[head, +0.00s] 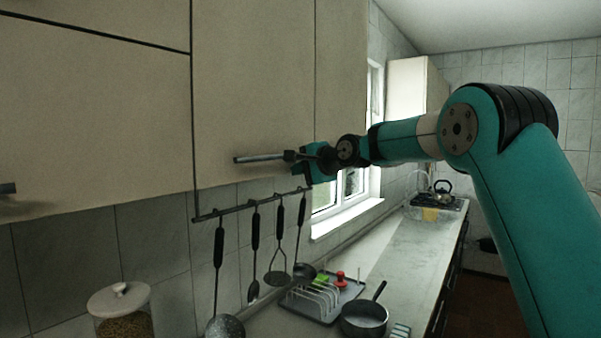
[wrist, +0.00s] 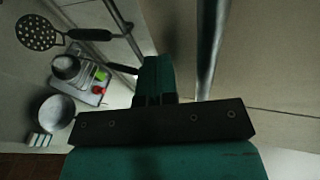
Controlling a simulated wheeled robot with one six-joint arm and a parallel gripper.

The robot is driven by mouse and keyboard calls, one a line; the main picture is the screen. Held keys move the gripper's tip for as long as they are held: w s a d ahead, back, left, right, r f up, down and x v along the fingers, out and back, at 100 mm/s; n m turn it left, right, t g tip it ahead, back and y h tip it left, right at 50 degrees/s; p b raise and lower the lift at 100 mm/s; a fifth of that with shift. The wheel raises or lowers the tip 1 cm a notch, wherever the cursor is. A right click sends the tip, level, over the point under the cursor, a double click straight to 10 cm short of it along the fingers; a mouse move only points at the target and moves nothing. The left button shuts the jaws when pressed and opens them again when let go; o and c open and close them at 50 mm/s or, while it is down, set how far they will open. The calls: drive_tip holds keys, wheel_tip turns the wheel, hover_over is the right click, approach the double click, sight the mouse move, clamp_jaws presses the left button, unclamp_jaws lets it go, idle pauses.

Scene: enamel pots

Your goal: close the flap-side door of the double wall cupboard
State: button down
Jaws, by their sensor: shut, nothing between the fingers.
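The double wall cupboard has a cream flap-side door (head: 252,85) in the middle of the head view. It looks flush with its neighbours, with only a thin dark seam on its left; I see no clear gap. Its grey bar handle (head: 262,158) runs near the lower edge. A narrower cream panel (head: 340,70) lies to its right. My gripper (head: 310,168) is shut and empty by the handle's right end, in front of the lower door. In the wrist view, the shut fingers (wrist: 155,78) lie beside the handle bar (wrist: 211,45); whether they touch the door is unclear.
A flap front (head: 95,110) with a handle (head: 8,189) is at the left. Utensils hang from a rail (head: 250,203) below the cupboard. A dish rack (head: 318,298), a pan (head: 364,316) and a jar (head: 122,310) stand on the counter. A window (head: 345,200) is behind my arm.

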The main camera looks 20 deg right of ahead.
drive_tip(key=w+d+f+b+v, duration=0.15)
drive_tip(key=b+v, duration=0.35)
drive_tip(key=v, duration=0.8)
drive_tip(key=s+a+f+n+g+y+b, duration=0.1)
drive_tip(key=s+a+f+n+g+b, duration=0.2)
drive_tip(key=s+a+f+n+g, duration=0.9)
drive_tip(key=s+a+f+n+h+b, duration=0.1)
drive_tip(key=s+a+f+n, duration=0.3)
drive_tip(key=s+f, duration=0.5)
drive_tip(key=s+a+f+n+g+h+b, duration=0.1)
drive_tip(key=s+a+f+n, duration=0.3)
drive_tip(key=s+f, duration=0.6)
drive_tip(key=s, duration=0.8)
drive_tip(key=shift+a+n+g, duration=0.2)
drive_tip(key=shift+n+g, duration=0.1)
drive_tip(key=shift+n, duration=0.1)
